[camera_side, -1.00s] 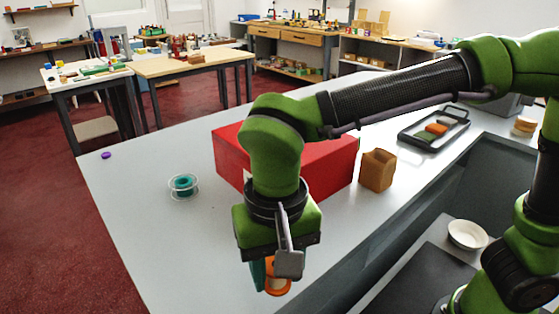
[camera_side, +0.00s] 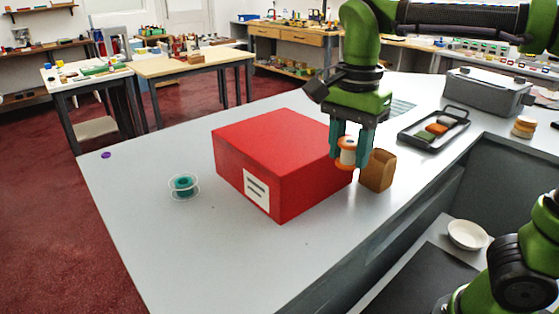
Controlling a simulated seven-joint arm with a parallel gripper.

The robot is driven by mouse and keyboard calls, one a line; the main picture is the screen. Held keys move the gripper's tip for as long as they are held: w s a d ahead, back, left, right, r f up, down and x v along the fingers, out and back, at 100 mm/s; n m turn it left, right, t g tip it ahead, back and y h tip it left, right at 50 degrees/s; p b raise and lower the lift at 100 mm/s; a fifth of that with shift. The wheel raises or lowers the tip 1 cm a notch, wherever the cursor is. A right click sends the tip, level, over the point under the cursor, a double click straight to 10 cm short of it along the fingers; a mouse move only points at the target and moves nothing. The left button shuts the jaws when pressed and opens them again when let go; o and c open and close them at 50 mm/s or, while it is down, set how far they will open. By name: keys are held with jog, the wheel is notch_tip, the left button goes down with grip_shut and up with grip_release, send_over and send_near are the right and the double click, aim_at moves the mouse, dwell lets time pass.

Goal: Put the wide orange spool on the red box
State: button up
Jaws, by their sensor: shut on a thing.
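The orange spool (camera_side: 347,153), with a pale band around its middle, is held upright between the teal fingers of my gripper (camera_side: 350,152). My gripper is shut on it and points down. The spool shows in front of the right end of the red box (camera_side: 270,140); how high it is above the counter and whether it touches the box, I cannot tell. The red box is large and flat-topped, with a white label on its front, and its top looks bare.
A brown open container (camera_side: 378,171) stands just right of my gripper. A teal spool (camera_side: 184,186) lies left of the box. A dark tray (camera_side: 408,138) with swatches and a grey case (camera_side: 488,92) are at the right. The counter's front left (camera_side: 190,260) is clear.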

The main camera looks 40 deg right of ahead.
jog(key=d+r+m, duration=0.3)
jog(key=d+m, duration=0.1)
jog(key=m, duration=0.3)
send_over(293, 139)
jog(key=shift+d+f, duration=0.1)
jog(key=shift+f, duration=2.2)
jog(key=shift+f, duration=0.15)
jog(key=o, duration=1)
